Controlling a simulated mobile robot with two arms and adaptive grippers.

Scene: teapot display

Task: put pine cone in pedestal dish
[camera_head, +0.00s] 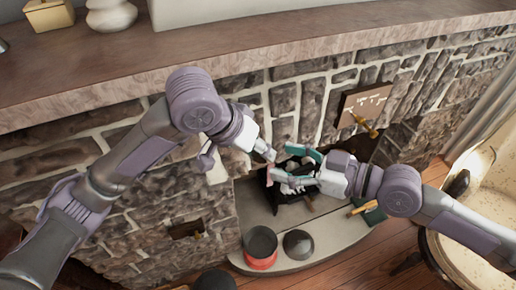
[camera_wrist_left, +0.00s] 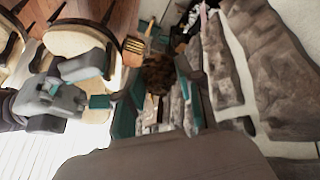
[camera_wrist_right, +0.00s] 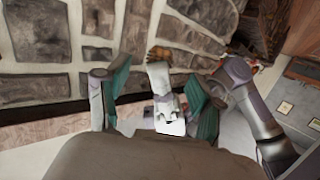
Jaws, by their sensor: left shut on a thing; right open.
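The brown pine cone (camera_wrist_left: 158,72) shows in the left wrist view between the teal fingers of my left gripper (camera_wrist_left: 158,100), which is shut on it. In the head view my left gripper (camera_head: 268,153) hangs in front of the stone fireplace, and I cannot make out the cone there. My right gripper (camera_head: 303,170) is open beside it, close to the left one. Its teal fingers also frame the right wrist view (camera_wrist_right: 155,105), with no object clearly held. I cannot identify a pedestal dish in any view.
A wooden mantel (camera_head: 60,75) crosses the upper left, bearing a gold box (camera_head: 48,14) and a white vase (camera_head: 110,15). A black-and-red pot (camera_head: 261,248) and a dark round object (camera_head: 298,244) stand on the hearth (camera_head: 335,238). A cream chair (camera_head: 480,220) is at right.

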